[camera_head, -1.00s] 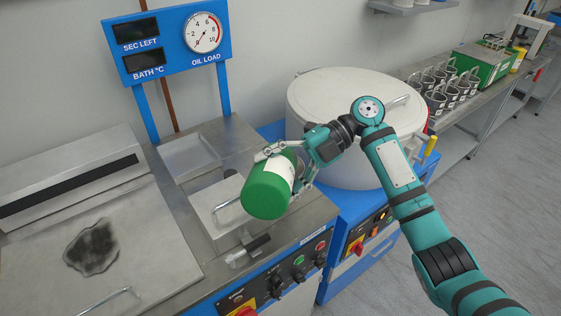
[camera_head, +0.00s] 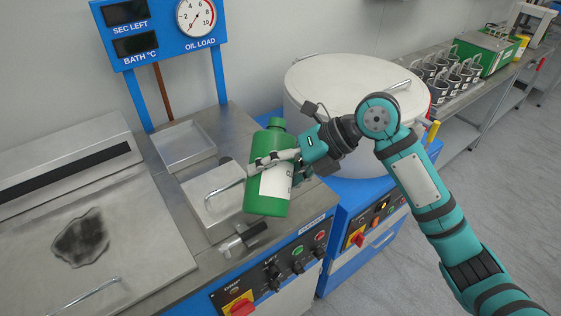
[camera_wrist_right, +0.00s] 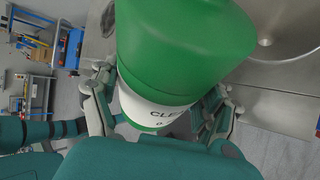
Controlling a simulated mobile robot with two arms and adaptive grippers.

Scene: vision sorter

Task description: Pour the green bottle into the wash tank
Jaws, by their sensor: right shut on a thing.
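The green bottle (camera_head: 268,198) with a white label is nearly upright in the head view, its neck at the top. My right gripper (camera_head: 283,160) is shut around its middle and holds it over the metal deck, in front of a square basin (camera_head: 185,146). The bottle fills the middle of the right wrist view (camera_wrist_right: 185,45), between the two fingers (camera_wrist_right: 160,110). I cannot tell for sure which part is the wash tank; the blue-framed machine (camera_head: 262,262) holds the basin and a wide closed metal lid (camera_head: 130,220). My left gripper is not in view.
A large round white drum (camera_head: 345,90) stands behind my right arm. A blue gauge panel (camera_head: 158,30) rises at the back. A bench at the right holds several dark mugs (camera_head: 455,78) and a green box (camera_head: 490,50).

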